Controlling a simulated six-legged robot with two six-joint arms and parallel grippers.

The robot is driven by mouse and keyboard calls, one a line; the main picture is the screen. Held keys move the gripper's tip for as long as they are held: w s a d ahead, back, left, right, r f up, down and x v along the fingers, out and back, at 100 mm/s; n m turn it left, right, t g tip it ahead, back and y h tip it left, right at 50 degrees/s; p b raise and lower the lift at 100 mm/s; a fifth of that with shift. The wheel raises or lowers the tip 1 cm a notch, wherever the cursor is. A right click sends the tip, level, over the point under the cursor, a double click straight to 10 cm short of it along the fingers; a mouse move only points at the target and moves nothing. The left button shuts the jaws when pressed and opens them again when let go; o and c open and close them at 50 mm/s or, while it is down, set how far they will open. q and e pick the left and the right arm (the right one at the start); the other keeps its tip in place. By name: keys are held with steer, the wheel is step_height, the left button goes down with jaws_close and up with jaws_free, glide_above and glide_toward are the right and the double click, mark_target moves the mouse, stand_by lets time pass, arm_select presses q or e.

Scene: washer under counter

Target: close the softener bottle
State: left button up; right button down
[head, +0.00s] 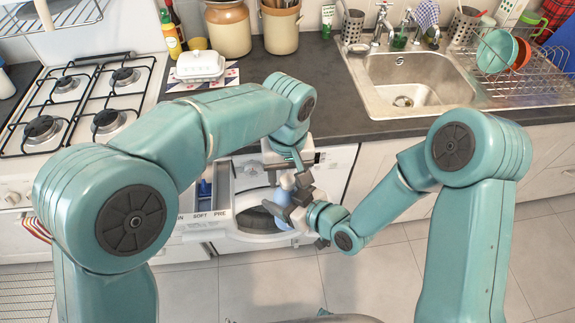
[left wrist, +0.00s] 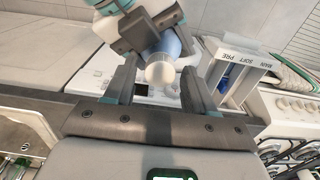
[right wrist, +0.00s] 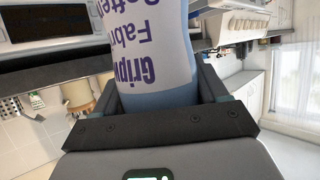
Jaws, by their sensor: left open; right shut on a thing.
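I cannot tell whether the cap sits fully down on the neck. My left gripper (left wrist: 157,88) is open, its fingers on either side of the cap with gaps showing. In the head view both grippers meet in front of the washer, largely hiding the bottle.
The washer's detergent drawer (head: 205,228), labelled SOFT and PRE, is pulled out below the counter beside the grippers. The counter (head: 340,112) is above, with the stove (head: 85,95) at left, a white butter dish (head: 200,66) and the sink (head: 410,85) at right. Floor to the right is clear.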

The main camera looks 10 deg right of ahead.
arm_select(q)
steer(key=shift+c, duration=0.3)
jaws_close()
steer(key=m, duration=0.8)
steer(key=shift+m, duration=0.4)
steer(key=shift+o, duration=1)
jaws_free()
step_height(320, 180, up, 12)
